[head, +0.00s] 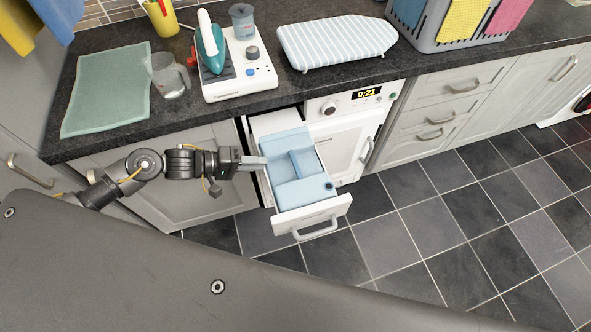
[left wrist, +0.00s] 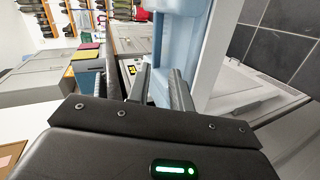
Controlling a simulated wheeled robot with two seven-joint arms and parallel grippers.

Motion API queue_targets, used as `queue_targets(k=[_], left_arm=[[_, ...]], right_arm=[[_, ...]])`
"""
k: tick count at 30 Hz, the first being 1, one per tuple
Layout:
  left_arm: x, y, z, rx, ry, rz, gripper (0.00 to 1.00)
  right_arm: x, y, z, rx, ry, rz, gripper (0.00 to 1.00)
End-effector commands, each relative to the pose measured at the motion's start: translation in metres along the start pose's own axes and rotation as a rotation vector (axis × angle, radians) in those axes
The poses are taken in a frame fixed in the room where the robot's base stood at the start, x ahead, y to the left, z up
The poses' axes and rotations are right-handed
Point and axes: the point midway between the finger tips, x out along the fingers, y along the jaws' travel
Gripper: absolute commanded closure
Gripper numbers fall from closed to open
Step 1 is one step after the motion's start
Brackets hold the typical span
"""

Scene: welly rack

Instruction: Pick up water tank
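The light blue water tank (head: 296,188) sits in a pulled-out white drawer (head: 312,218) below the worktop. A raised blue bar runs along its middle. My left gripper (head: 262,163) is at the tank's left edge, pointing right toward the bar. In the left wrist view, its two fingers (left wrist: 160,86) stand apart, with the blue tank (left wrist: 184,40) beyond them and nothing clearly held between them. I cannot tell whether a finger touches the tank. My right gripper is in neither view.
The dark worktop (head: 215,112) overhangs behind the drawer, carrying an iron on its station (head: 240,75), a jug (head: 167,76), a green cloth (head: 108,92) and a striped ironing board (head: 336,40). The white appliance (head: 352,135) stands right of the drawer. The tiled floor (head: 430,215) is clear.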

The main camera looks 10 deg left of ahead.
Motion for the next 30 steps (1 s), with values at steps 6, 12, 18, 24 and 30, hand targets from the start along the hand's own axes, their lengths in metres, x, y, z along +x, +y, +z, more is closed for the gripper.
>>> queue_targets(k=[6,12,18,24,30], left_arm=[[-0.016,0.001,-0.005,-0.149,-0.084,0.023,0.78],[-0.007,0.003,-0.005,-0.159,-0.088,0.029,0.78],[0.025,0.004,-0.002,-0.158,-0.087,0.029,0.78],[0.04,0.003,0.0,-0.157,-0.087,0.026,0.78],[0.048,0.006,0.001,-0.157,-0.088,0.027,0.78]], right_arm=[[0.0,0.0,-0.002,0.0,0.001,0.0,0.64],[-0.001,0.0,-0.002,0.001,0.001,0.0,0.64],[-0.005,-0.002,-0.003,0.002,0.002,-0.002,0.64],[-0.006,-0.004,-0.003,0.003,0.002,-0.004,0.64],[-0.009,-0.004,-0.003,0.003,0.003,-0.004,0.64]])
